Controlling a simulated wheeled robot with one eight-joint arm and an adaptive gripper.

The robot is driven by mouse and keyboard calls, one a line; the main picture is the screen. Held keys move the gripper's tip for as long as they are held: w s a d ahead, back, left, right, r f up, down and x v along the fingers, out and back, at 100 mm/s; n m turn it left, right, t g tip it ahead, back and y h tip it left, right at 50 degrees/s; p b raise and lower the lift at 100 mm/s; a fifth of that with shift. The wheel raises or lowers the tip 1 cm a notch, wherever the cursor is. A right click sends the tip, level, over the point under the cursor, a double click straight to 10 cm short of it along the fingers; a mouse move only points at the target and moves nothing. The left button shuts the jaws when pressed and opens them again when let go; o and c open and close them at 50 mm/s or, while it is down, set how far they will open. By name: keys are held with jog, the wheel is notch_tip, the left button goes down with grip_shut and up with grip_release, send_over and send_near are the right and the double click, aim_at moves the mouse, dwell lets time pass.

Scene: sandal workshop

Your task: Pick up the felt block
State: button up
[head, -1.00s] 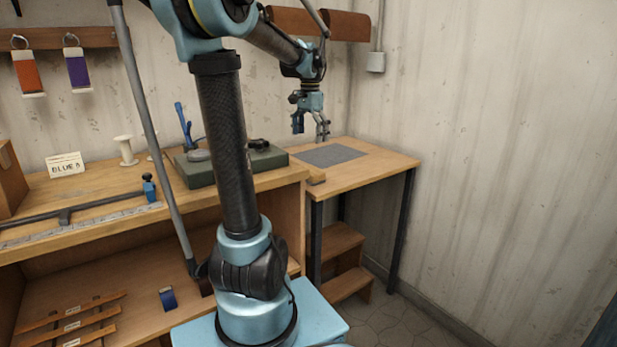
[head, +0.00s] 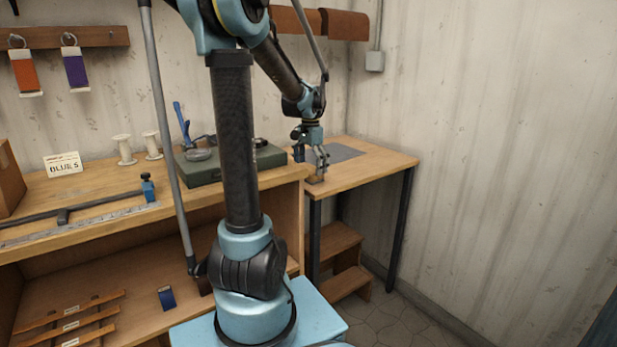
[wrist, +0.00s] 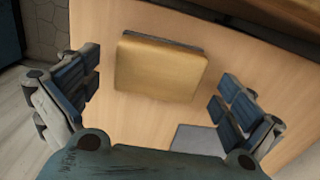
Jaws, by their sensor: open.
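The felt block (wrist: 160,68) is a tan wooden block with a thin dark grey layer showing along its far edge. It lies on the light wooden side table, near the table's left edge in the head view (head: 316,180). My gripper (wrist: 157,84) is open, with one finger to the left and one to the right of the block in the wrist view. Gaps show between both fingers and the block. In the head view my gripper (head: 311,164) points down just above the block and partly hides it.
A grey mat (head: 346,152) lies flat on the side table (head: 385,163) behind my gripper. To the left, a higher workbench (head: 105,190) carries a dark green slab (head: 215,173), white spools and a ruler. The wall stands close on the right.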

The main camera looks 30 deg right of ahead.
aim_at(310, 169)
jog(key=shift+f, duration=0.9)
jog(key=c, duration=1.2)
notch_tip(310, 169, up, 10)
jog(key=shift+r, duration=0.1)
